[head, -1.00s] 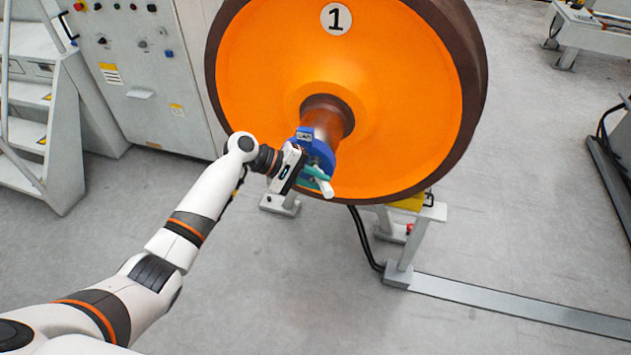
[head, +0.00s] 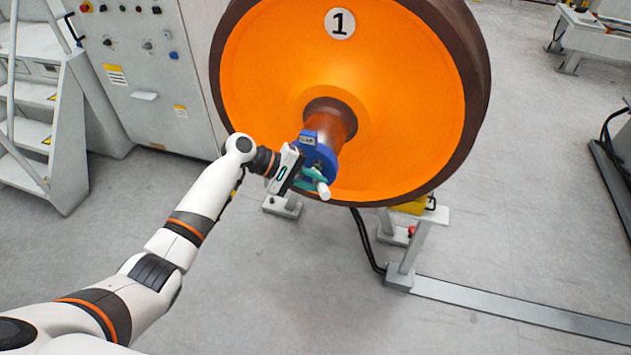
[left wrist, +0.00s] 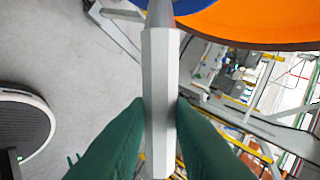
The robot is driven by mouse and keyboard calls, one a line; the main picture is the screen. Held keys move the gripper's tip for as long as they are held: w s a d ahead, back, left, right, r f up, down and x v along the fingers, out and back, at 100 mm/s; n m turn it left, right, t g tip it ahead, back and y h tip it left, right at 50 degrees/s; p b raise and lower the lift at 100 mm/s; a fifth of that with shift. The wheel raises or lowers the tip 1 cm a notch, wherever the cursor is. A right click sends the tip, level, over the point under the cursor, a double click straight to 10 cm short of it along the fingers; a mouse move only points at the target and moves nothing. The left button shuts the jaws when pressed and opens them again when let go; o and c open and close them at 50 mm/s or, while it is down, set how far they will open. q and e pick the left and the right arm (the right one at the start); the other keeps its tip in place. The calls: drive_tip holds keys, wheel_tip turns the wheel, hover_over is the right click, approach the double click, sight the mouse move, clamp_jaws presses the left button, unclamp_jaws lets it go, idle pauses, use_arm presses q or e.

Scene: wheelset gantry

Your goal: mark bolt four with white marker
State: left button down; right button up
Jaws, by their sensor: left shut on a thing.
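My left gripper (head: 308,178) is in front of the hub end of the orange wheel (head: 265,100). Its green fingers (left wrist: 158,140) are shut on a white marker (left wrist: 160,95), which shows as a pale faceted barrel in the left wrist view. The marker's grey tapered tip points toward the blue part at the top of that view. A blue disc-like part (head: 325,160) sits on the end of the brown axle (head: 332,122). The bolts are too small or hidden to make out. Whether the marker touches the blue part I cannot tell. My right gripper is not in view.
The wheel carries a round plate with "1" (head: 340,23) and rests above a grey stand (head: 408,250). A control cabinet (head: 150,75) and steps (head: 40,120) stand at the left. A floor rail (head: 520,312) runs right. Open floor lies in front.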

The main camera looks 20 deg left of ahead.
use_arm(q)
drive_tip(key=shift+d, duration=0.15)
drive_tip(key=shift+d, duration=0.25)
drive_tip(key=shift+d+p, duration=0.15)
drive_tip(key=shift+p, duration=0.15)
drive_tip(key=shift+d+f, duration=0.15)
drive_tip(key=shift+d, duration=0.1)
drive_tip(key=shift+a, duration=0.45)
idle(0.6)
drive_tip(key=shift+a+r+p, duration=0.2)
drive_tip(key=shift+a+p, duration=0.2)
drive_tip(key=shift+p, duration=0.05)
